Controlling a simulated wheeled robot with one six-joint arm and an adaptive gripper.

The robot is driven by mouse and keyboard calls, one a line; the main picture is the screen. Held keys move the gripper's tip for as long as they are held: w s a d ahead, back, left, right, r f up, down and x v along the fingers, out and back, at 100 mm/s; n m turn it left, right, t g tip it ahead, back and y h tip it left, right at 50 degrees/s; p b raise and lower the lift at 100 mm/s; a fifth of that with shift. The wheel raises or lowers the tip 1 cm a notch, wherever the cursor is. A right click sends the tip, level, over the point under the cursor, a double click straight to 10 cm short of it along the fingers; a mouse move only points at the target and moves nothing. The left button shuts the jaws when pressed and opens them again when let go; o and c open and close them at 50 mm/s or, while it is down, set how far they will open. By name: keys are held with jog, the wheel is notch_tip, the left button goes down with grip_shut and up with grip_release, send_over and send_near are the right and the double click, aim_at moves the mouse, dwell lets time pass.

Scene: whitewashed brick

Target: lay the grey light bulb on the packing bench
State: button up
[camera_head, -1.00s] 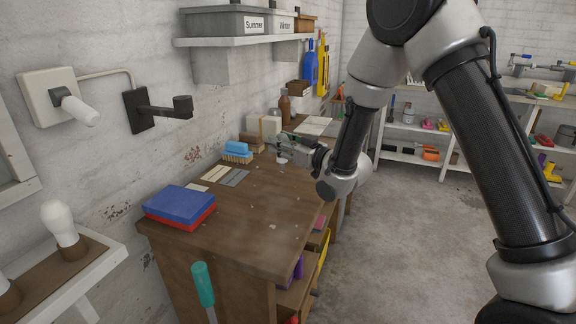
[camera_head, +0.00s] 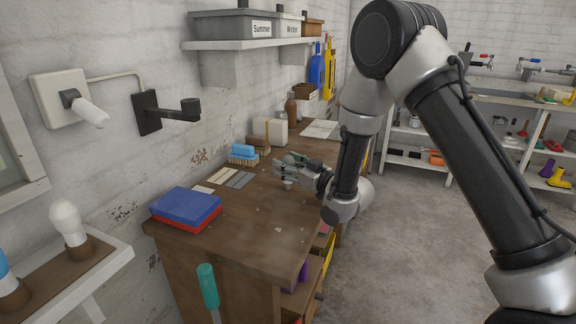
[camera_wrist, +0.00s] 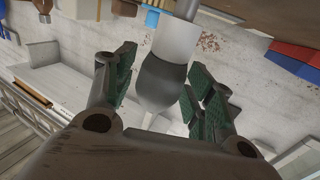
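My gripper (camera_head: 286,172) is above the middle of the brown packing bench (camera_head: 250,228), low over its top. In the wrist view, the grey light bulb (camera_wrist: 162,78) sits between the green-padded fingers, its dark rounded part between the pads. A white section and a metal end extend beyond it, away from the palm.
A blue and red stack (camera_head: 185,207) lies at the bench's near left. Flat sample strips (camera_head: 228,178) and a blue-topped brush (camera_head: 242,154) lie near the wall, left of my gripper. A white bulb (camera_head: 68,222) stands on a side shelf. The bench's near right part is clear.

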jog(key=shift+r, duration=0.2)
jog(key=v, duration=1.2)
jog(key=w+d+r+m+h, duration=0.1)
jog(key=w+d+r+h, duration=0.35)
jog(key=d, duration=0.45)
jog(key=s+d+r+m+g+h, duration=0.1)
jog(key=s+d+r+m+h, duration=0.15)
jog(key=d, duration=0.45)
jog(key=s+d+r+m+g+h, duration=0.1)
jog(key=s+d+r+m+h, duration=0.1)
jog(key=s+d+r+h, duration=0.3)
jog(key=s+d+r+m+g, duration=0.1)
jog(key=s+d+g, duration=0.1)
jog(key=s, duration=0.6)
jog(key=s+d+r+m+g+h, duration=0.1)
jog(key=s+d+g, duration=0.1)
jog(key=s+d, duration=0.3)
jog(key=s+d+m+g, duration=0.1)
jog(key=s+d+m, duration=0.1)
jog(key=s, duration=1)
jog(key=shift+s+d+r+g, duration=0.4)
jog(key=shift+d, duration=0.3)
